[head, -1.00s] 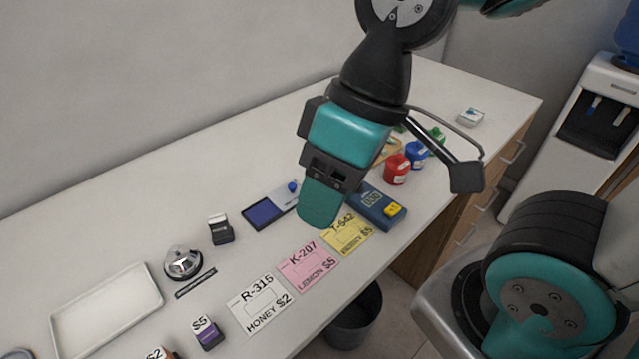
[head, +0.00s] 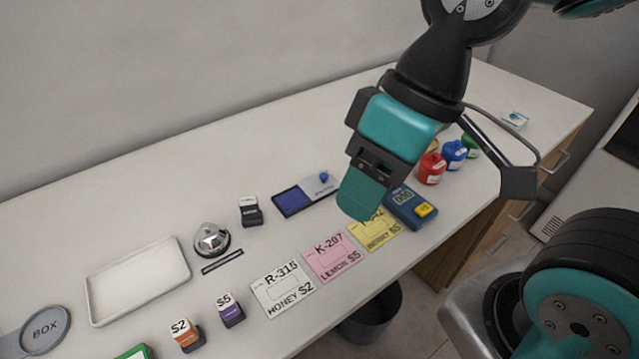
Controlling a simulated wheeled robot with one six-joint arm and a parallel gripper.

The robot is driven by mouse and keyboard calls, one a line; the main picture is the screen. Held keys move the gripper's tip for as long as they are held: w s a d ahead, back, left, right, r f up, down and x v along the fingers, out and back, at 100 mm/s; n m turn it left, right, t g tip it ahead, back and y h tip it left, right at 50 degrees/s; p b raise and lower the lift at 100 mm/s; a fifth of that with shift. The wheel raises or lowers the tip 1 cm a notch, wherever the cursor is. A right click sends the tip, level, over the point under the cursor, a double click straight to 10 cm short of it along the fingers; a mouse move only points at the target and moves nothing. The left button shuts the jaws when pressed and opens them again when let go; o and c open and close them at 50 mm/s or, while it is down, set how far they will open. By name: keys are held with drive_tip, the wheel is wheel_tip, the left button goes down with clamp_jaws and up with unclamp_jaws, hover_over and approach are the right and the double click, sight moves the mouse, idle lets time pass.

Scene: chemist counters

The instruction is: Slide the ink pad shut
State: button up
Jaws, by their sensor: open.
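The ink pad (head: 291,202) lies on the counter in the head view, left of my gripper. Its dark blue pad surface is exposed on the left. Its grey sliding lid (head: 318,187) with a small blue knob (head: 324,177) sits at the right end, so the pad is open. My gripper (head: 361,196) hangs above the counter to the right of the ink pad, apart from it. It is open, with nothing seen in it; one teal finger hides most of the jaw gap.
Pink (head: 331,257), white (head: 283,288) and yellow (head: 376,230) cards lie in front. A blue device (head: 411,207) and red jar (head: 431,168) stand right of my gripper. A black stamp (head: 250,212), bell (head: 211,240) and white tray (head: 138,280) stand left.

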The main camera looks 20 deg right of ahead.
drive_tip(key=shift+w, duration=0.1)
drive_tip(key=shift+c, duration=0.2)
drive_tip(key=m+h+p, duration=0.4)
drive_tip(key=m+p, duration=0.6)
drive_tip(key=m, duration=0.3)
hover_over(324, 175)
wheel_tip(324, 175, down, 7)
wheel_tip(324, 175, down, 17)
drive_tip(key=p, duration=0.4)
drive_tip(key=shift+r, duration=0.15)
drive_tip(key=shift+c, duration=0.5)
clamp_jaws()
